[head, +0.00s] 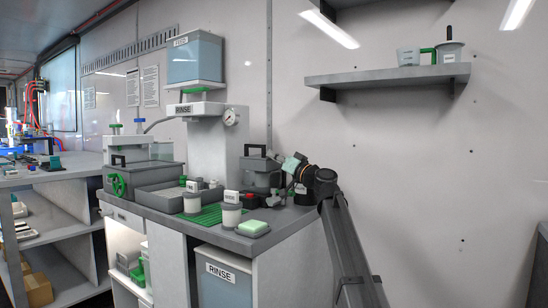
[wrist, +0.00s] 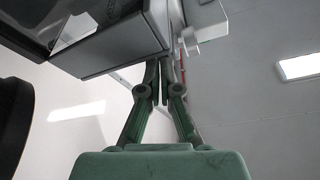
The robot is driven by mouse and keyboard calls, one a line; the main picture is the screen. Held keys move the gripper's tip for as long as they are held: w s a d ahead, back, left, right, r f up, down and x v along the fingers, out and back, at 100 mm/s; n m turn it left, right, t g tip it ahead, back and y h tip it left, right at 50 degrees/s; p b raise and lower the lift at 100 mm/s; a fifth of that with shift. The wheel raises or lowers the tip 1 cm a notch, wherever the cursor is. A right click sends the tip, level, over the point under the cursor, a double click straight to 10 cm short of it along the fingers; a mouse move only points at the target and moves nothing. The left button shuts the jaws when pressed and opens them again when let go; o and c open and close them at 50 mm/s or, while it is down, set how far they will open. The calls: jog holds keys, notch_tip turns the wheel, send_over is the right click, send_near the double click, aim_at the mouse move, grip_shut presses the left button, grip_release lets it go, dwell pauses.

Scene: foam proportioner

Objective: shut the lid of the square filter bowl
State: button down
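In the head view a dark grey square bowl unit (head: 262,181) stands at the right back of the bench. A grey lid-like block with a black handle (head: 257,149) shows above it. I cannot tell the lid's exact angle. My gripper (head: 291,163), pale green, is at the right side of this unit, close to it. In the wrist view my gripper's fingers (wrist: 160,88) are together with nothing seen between them. Their tips are just below a grey box-shaped part (wrist: 124,50), touching or nearly so. The bowl's inside is hidden in the head view.
A white RINSE column with a gauge (head: 214,140) stands left of the bowl. White-labelled cups (head: 231,214), a green mat (head: 204,214) and a dish with a pale green block (head: 252,228) are in front. A wall shelf (head: 388,76) hangs above right.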

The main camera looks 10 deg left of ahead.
jog(key=shift+s+f, duration=0.1)
jog(key=shift+f, duration=0.15)
